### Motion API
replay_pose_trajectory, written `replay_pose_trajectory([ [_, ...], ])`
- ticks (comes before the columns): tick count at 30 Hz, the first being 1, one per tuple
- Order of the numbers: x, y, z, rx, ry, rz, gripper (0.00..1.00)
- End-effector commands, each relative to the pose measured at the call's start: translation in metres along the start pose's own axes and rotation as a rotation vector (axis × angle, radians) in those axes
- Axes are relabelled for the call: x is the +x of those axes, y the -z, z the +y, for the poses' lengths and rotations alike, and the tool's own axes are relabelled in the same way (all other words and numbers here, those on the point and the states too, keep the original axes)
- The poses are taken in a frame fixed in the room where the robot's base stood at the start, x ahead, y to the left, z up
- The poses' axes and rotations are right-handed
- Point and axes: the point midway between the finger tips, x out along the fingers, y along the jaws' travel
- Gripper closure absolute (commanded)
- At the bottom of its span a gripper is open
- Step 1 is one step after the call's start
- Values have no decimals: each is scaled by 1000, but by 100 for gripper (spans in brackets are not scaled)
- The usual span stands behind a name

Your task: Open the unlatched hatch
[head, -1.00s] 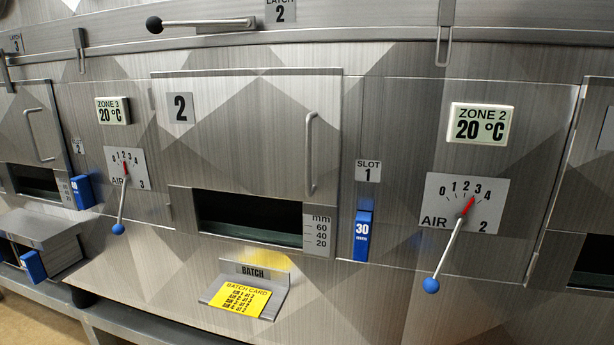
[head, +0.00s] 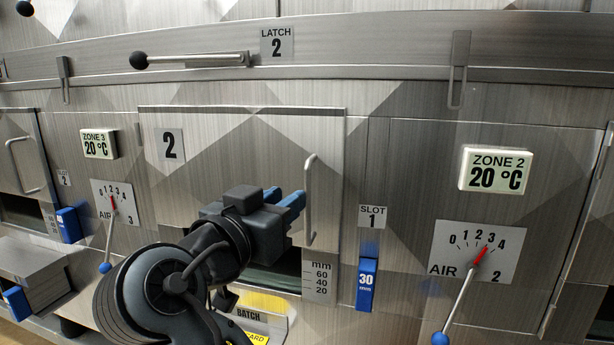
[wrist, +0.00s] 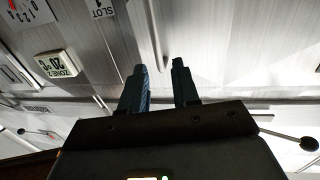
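Hatch 2 (head: 225,150) is a faceted metal door that looks closed, with a vertical bar handle (head: 309,200) near its right edge. Its latch lever (head: 195,60) lies horizontal above it beside the LATCH 2 label, black knob to the left. My gripper (head: 286,198) is in front of the hatch, just left of the handle in the head view. Its blue fingers are apart and empty. In the wrist view, my gripper (wrist: 160,72) shows the handle (wrist: 148,35) beyond the gap between the fingertips; contact is not visible. My arm hides the hatch's lower left.
Right of the hatch are the blue slot 1 gauge (head: 367,284), the zone 2 display (head: 495,170) and an air lever (head: 460,300) that sticks out. A batch card holder (head: 265,322) is below, partly hidden by my arm. Another air lever (head: 109,240) is at left.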

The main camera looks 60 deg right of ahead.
Motion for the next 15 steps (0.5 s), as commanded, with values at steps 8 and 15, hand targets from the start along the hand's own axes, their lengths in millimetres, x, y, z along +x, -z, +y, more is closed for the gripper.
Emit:
replay_pose_trajectory([
  [8,21,7,4,19,-27,-3,70],
  [15,58,7,4,18,-27,-4,70],
])
